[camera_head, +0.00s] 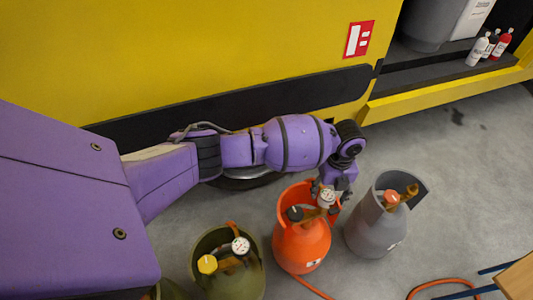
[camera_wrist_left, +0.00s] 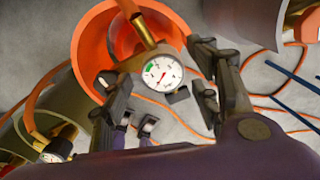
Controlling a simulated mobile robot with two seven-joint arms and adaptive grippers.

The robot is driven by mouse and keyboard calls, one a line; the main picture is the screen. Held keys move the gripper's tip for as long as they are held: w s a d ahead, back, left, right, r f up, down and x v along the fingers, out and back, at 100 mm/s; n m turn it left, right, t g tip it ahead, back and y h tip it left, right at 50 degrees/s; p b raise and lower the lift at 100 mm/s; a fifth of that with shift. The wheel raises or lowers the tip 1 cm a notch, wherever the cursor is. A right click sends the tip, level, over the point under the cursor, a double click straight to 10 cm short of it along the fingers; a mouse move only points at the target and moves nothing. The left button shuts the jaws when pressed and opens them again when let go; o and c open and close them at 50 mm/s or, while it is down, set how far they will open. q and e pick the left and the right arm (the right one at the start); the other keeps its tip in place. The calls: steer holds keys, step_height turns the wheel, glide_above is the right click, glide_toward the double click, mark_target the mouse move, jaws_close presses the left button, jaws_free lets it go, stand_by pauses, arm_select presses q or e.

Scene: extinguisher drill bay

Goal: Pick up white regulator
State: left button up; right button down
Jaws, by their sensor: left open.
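A white-faced round regulator gauge (camera_head: 327,197) sits on a brass stem at the top of the orange cylinder (camera_head: 303,243). The left wrist view shows its dial (camera_wrist_left: 158,74) face-on, with a red needle and a green patch. My left gripper (camera_head: 334,188) is over the orange cylinder's collar, beside the gauge. It is open, and in the left wrist view the gauge appears between its fingers (camera_wrist_left: 158,80). Contact cannot be made out. A second white dial (camera_head: 240,245) is on the olive cylinder (camera_head: 233,277). My right gripper is not seen.
A grey cylinder (camera_head: 372,232) stands close right of the orange one. An orange hose (camera_head: 437,285) lies on the floor near a wooden surface (camera_head: 518,278). A yellow wall (camera_head: 200,60) with a black rail is behind my arm. Small bottles (camera_head: 479,48) stand on a ledge.

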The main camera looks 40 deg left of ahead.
arm_select(q)
step_height(320, 180, down, 3)
steer(key=shift+r, duration=0.15)
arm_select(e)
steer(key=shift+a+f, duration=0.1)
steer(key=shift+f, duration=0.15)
arm_select(q)
steer(key=shift+r, duration=0.1)
steer(key=shift+c, duration=0.4)
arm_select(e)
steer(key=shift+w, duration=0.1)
arm_select(q)
steer(key=shift+w, duration=0.1)
steer(key=c, duration=1.1)
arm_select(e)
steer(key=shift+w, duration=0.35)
arm_select(q)
steer(key=shift+r, duration=0.1)
